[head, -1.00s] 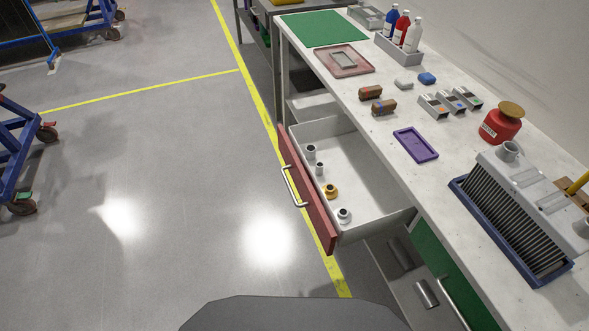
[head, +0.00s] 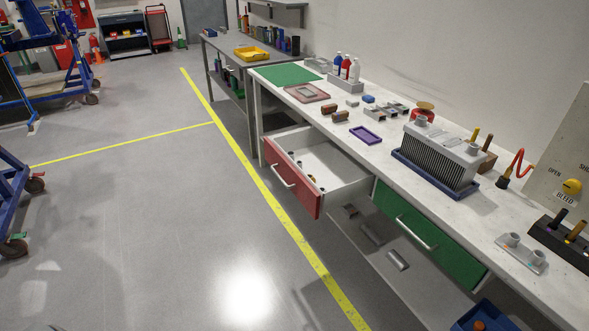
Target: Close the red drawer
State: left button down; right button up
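The red drawer (head: 290,184) stands pulled out from under the white workbench, its red front facing the floor aisle. A silver bar handle (head: 282,176) is on its front. Its grey inside (head: 325,157) holds several small fittings, partly hidden behind the front panel. To its right, a green drawer (head: 430,232) with a silver handle is shut. Neither of my grippers shows in the head view.
The workbench top (head: 345,132) carries a purple tray (head: 366,135), a finned grey block (head: 441,155) and bottles (head: 346,67). A lower shelf (head: 370,262) holds metal parts. The floor (head: 170,230) left of the drawer is clear.

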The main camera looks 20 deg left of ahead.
aim_at(345, 180)
jog(key=u, duration=0.6)
jog(key=i, duration=0.5)
jog(key=u, duration=0.8)
jog(key=i, duration=1.05)
jog(key=z, duration=0.7)
jog(key=i, duration=0.6)
jog(key=z, duration=0.6)
